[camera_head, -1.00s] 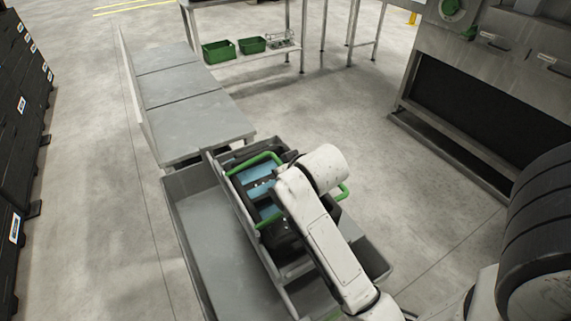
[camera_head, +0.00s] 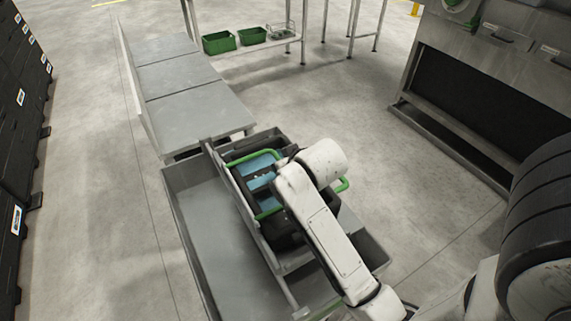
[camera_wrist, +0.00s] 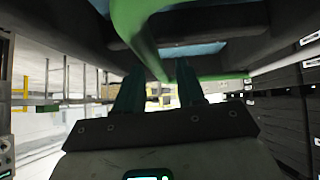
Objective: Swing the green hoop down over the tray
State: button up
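The dark tray (camera_head: 284,239) holds blue items and sits in the grey metal trough at the lower middle of the head view. A green hoop (camera_head: 252,155) shows along the tray's upper left side, and a short green piece (camera_head: 343,184) shows right of my arm. I cannot tell whether both belong to one hoop. My arm covers the tray's right part and hides my gripper in the head view. In the wrist view the fingers of my gripper (camera_wrist: 160,88) stand apart below the dark underside. The green bar (camera_wrist: 143,30) comes down near the gap between them; contact cannot be told.
The grey trough (camera_head: 190,210) has high side walls around the tray. Grey flat tables (camera_head: 180,80) run behind it. Green bins (camera_head: 219,42) stand on a rack at the back. Black crates (camera_head: 15,110) line the left, and a metal machine (camera_head: 480,90) stands at right. The floor between is clear.

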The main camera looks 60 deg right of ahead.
jog(key=v, duration=0.9)
jog(key=shift+s+a+r+p, duration=0.1)
jog(key=shift+r+p, duration=0.15)
jog(key=shift+p, duration=0.1)
jog(key=shift+s+a+r+p, duration=0.3)
jog(key=shift+s+a+r, duration=0.05)
jog(key=shift+s+r, duration=0.05)
